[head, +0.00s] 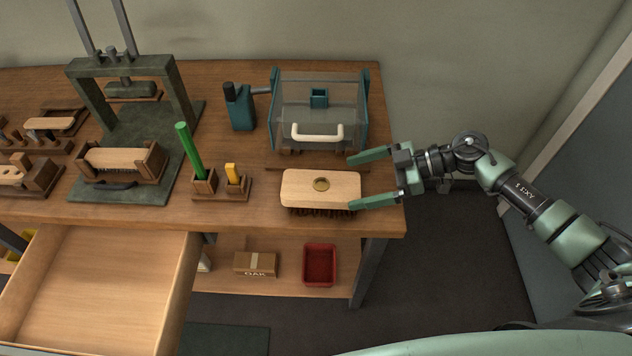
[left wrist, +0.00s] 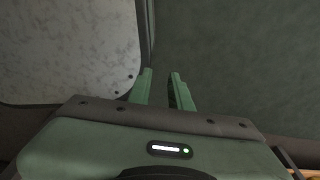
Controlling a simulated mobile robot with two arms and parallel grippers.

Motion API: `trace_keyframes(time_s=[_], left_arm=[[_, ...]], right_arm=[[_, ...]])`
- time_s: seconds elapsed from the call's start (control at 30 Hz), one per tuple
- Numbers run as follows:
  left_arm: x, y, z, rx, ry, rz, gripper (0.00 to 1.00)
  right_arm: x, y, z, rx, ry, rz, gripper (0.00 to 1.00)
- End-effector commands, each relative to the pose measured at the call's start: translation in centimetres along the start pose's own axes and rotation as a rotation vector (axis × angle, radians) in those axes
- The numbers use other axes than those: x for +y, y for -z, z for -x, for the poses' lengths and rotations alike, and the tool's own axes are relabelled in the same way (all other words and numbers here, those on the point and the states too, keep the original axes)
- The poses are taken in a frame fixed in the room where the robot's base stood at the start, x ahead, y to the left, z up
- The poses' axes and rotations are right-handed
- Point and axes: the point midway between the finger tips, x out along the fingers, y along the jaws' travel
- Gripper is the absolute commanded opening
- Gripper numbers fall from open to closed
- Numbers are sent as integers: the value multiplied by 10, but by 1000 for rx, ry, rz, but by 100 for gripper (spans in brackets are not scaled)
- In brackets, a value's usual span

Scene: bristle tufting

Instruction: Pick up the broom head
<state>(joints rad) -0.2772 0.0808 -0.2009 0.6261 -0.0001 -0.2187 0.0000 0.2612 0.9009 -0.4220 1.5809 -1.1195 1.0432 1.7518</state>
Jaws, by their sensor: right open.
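The broom head (head: 300,190) is a pale wooden block with a round brass-coloured hole piece on top and dark bristles underneath. It stands bristles down near the front right of the bench in the head view. My right gripper (head: 352,182) is open and empty at its right end, one finger beyond its back edge and the other close to its front right corner. I cannot tell whether that finger touches it. My left gripper (left wrist: 160,85) shows only in the left wrist view, its fingers apart with nothing between them.
A clear-covered box (head: 320,95) with a white handle stands behind the broom head. A holder with a green stick (head: 189,150) and a yellow stick stands to its left, then a press (head: 125,80). An open drawer (head: 100,290) juts out at front left. A red bin (head: 320,265) sits on the lower shelf.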

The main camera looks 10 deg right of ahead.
Motion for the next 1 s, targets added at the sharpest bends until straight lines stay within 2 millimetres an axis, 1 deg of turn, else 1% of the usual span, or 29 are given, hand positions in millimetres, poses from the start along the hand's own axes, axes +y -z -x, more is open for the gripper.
trace_keyframes(time_s=[0.03,0.13,0.23,0.33,0.43,0.53,0.6,0.7,0.8,0.97,1.0], left_arm=[[0,-2,-3,-2,0,0,20],[2,-12,0,-15,-3,1,20],[5,-28,4,-37,-6,1,20],[6,-37,6,-52,-8,1,20],[6,-36,11,-51,-7,1,20],[5,-30,15,-44,-6,1,20],[5,-25,14,-37,-6,2,20],[4,-17,15,-25,-5,2,20],[3,-13,15,-18,-4,2,20],[3,-13,14,-18,-4,2,20],[4,-14,14,-19,-4,2,20]], right_arm=[[0,-4,0,-8,5,-4,100],[-1,-4,-6,-10,10,-7,100],[-1,-2,-18,-8,9,-6,100],[-1,0,-28,-6,8,-4,100],[-2,4,-41,-5,9,-5,100],[-3,9,-57,-5,9,-6,100],[-3,7,-67,-6,8,-6,100],[-3,6,-75,-7,7,-5,100],[-3,5,-78,-9,6,-5,100],[-3,5,-78,-9,6,-5,100],[-3,5,-78,-9,7,-5,89]])
